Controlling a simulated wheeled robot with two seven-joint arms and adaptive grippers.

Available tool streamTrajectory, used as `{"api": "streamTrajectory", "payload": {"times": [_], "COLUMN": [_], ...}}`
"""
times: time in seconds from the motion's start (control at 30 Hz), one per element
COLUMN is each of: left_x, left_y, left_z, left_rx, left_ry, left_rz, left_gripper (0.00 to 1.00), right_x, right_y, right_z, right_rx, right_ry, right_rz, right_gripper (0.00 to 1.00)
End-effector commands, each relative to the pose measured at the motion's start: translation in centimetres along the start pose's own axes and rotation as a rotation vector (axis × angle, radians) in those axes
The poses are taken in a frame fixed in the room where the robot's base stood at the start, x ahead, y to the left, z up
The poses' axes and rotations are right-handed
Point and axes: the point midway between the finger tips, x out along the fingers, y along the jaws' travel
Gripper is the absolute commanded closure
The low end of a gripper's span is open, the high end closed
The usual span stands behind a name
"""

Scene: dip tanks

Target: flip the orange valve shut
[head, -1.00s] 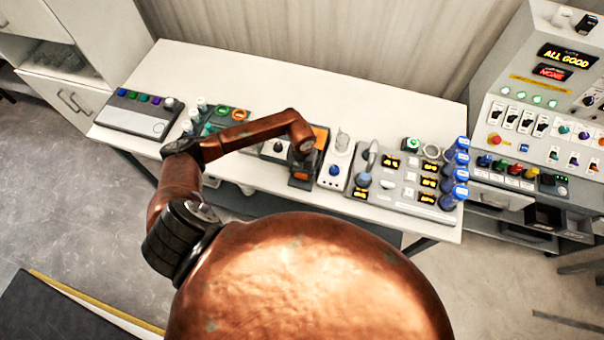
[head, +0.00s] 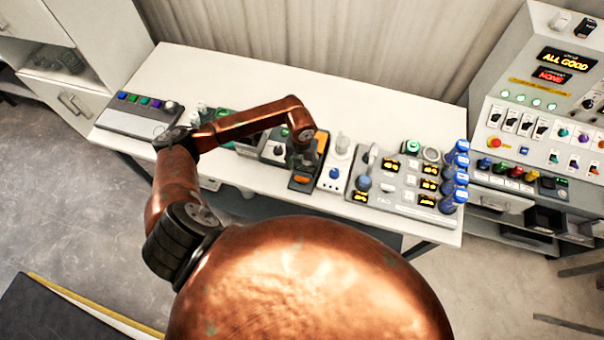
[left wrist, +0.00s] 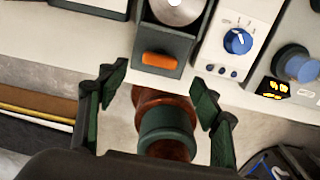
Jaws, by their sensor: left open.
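The orange valve handle (left wrist: 160,60) is a short, rounded orange bar lying crosswise on the near end of a dark box (left wrist: 178,40). In the head view an orange piece (head: 301,179) shows at the near end of the same box. My left gripper (left wrist: 160,88) is open, its two dark fingers spread to either side of the handle in the picture and nearer the camera. I see no contact with the handle. In the head view the left gripper (head: 303,158) hangs over the box and hides part of it. My right gripper is not in view.
Right of the box stands a white unit with a blue knob (left wrist: 238,41). Beyond it is a grey panel (head: 398,188) with displays and blue-capped cylinders. A button box (head: 140,118) sits at the table's left end. The back of the white table (head: 240,75) is clear.

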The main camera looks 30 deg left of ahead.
Motion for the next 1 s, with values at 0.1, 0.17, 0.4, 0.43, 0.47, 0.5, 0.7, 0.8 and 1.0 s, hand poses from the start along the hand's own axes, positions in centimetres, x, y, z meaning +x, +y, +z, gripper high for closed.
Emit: {"api": "streamTrajectory", "payload": {"times": [0.1,0.17,0.4,0.43,0.47,0.5,0.7,0.8,1.0], "left_x": [-2.3,-3.1,-4.8,-4.9,-4.9,-4.9,-4.9,-4.9,-4.8], "left_y": [0.0,0.0,0.0,0.0,0.0,0.0,0.0,0.0,-0.6], "left_z": [0.1,0.1,0.0,0.0,0.0,0.0,0.0,0.0,-0.2], "left_rx": [0.002,0.002,0.0,0.0,0.0,0.0,0.0,0.0,0.006], "left_ry": [-0.003,-0.002,0.0,0.0,0.0,0.0,0.0,0.0,0.003], "left_rz": [0.001,0.001,0.001,0.001,0.001,0.001,0.001,0.001,-0.019], "left_gripper": [0.41,0.41,0.41,0.41,0.41,0.41,0.41,0.41,0.41], "right_x": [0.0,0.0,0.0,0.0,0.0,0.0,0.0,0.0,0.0], "right_y": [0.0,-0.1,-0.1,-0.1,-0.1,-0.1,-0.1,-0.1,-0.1], "right_z": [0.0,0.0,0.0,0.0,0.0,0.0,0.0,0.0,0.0], "right_rx": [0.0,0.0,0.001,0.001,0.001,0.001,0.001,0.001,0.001], "right_ry": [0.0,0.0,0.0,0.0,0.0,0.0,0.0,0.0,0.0], "right_rz": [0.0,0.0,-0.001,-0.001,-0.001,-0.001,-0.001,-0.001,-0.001], "right_gripper": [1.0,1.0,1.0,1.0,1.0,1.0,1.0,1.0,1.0]}}
